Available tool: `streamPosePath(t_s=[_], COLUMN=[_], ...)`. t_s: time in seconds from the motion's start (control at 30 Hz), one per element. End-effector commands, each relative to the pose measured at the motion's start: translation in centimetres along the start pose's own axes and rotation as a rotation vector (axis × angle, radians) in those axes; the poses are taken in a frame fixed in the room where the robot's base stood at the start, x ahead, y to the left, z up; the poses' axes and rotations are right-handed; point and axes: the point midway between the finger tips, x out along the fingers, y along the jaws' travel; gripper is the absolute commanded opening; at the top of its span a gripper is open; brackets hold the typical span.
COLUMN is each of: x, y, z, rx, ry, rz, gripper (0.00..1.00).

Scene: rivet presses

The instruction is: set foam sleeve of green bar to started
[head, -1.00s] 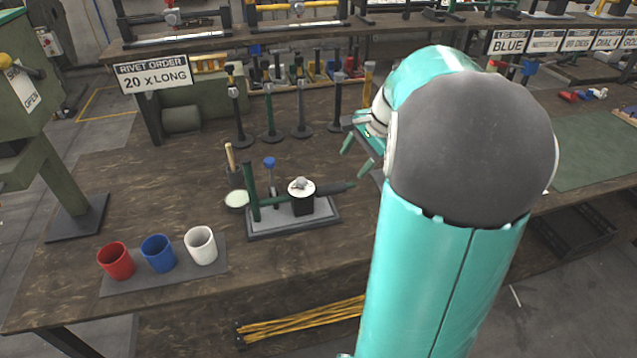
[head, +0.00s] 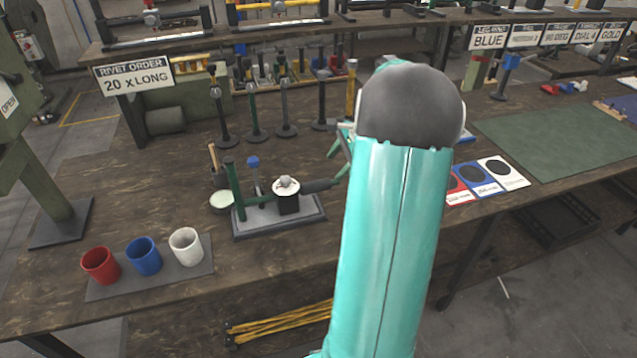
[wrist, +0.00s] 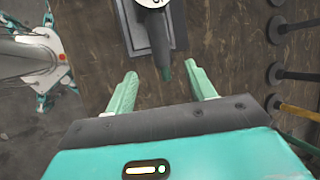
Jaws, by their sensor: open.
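A small fixture (head: 270,222) stands on the wooden bench, with a flat base plate, an upright green post (head: 235,188) at its left and a block with a white top (head: 286,187). A green bar (head: 253,208) runs level along it. A dark grey foam sleeve (head: 317,186) sticks out to the right of the block. In the wrist view the sleeve (wrist: 158,38) points towards me, with a green tip at its end. My gripper (wrist: 161,69) is open, its green fingers either side of that tip. Whether the tip is between them in depth I cannot tell.
Red (head: 101,265), blue (head: 144,256) and white (head: 186,246) cups stand on a mat at the front left. A white-topped pot (head: 222,201) is beside the fixture. Several upright posts (head: 285,110) stand behind. My arm hides part of the bench at right.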

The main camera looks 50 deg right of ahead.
Motion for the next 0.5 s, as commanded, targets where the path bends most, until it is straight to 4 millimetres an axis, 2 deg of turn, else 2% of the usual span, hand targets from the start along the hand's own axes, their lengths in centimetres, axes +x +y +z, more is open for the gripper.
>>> streamPosePath(t_s=[0.03,0.3,0.5], x=[1.2,6.6,9.5], y=[0.1,0.0,-0.1], z=[0.1,0.2,0.3], rx=[0.0,-0.002,-0.005], ry=[-0.004,-0.003,-0.003], rz=[0.004,0.004,0.004], gripper=[0.55,0.55,0.55])
